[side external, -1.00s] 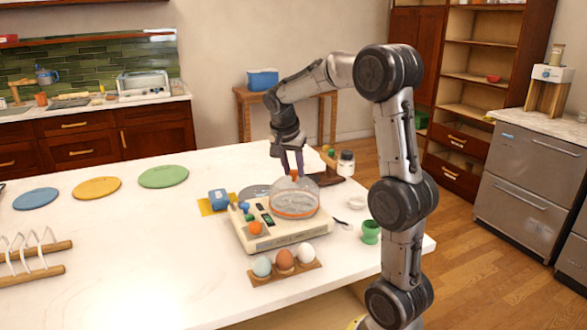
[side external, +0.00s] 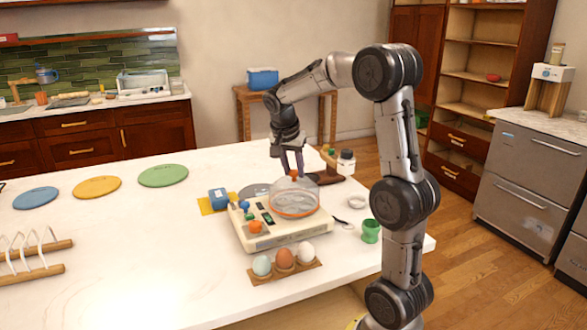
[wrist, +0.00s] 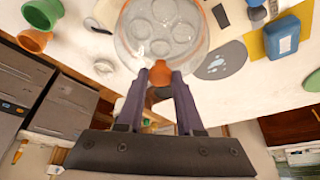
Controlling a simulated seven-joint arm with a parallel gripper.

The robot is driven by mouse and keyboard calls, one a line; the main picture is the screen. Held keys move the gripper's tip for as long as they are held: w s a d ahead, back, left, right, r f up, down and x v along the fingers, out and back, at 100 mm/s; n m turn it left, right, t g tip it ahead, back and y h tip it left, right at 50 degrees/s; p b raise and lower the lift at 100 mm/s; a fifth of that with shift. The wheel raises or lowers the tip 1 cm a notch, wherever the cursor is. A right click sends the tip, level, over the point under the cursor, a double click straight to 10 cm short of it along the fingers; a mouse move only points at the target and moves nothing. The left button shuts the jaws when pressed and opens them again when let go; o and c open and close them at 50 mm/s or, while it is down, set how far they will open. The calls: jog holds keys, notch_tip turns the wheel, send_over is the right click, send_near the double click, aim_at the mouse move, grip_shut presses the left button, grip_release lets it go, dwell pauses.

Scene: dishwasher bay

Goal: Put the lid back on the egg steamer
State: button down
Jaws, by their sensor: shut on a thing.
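The egg steamer (side external: 255,236) is a cream, boxy appliance with buttons and an orange dial, standing on the white counter. Its clear domed lid (side external: 303,200), with an orange rim and orange knob, sits over the round plate at the steamer's back right. I cannot tell whether the rim is fully seated. My gripper (side external: 291,172) comes from above and is shut on the knob. In the wrist view the knob (wrist: 160,73) is between my fingertips (wrist: 160,75), and the egg hollows show through the clear lid (wrist: 163,28).
An egg holder (side external: 285,271) with three eggs stands in front of the steamer. A green egg cup (side external: 371,231) and a white ring-shaped dish (side external: 357,202) are to its right. A blue box (side external: 218,199) on a yellow cloth is to the left. Coloured plates lie farther left.

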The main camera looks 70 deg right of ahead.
grip_release()
dwell(0.4)
jog(key=shift+r, duration=0.15)
jog(key=shift+r, duration=3.35)
jog(key=shift+c, duration=0.2)
grip_shut()
jog(key=shift+f, duration=0.2)
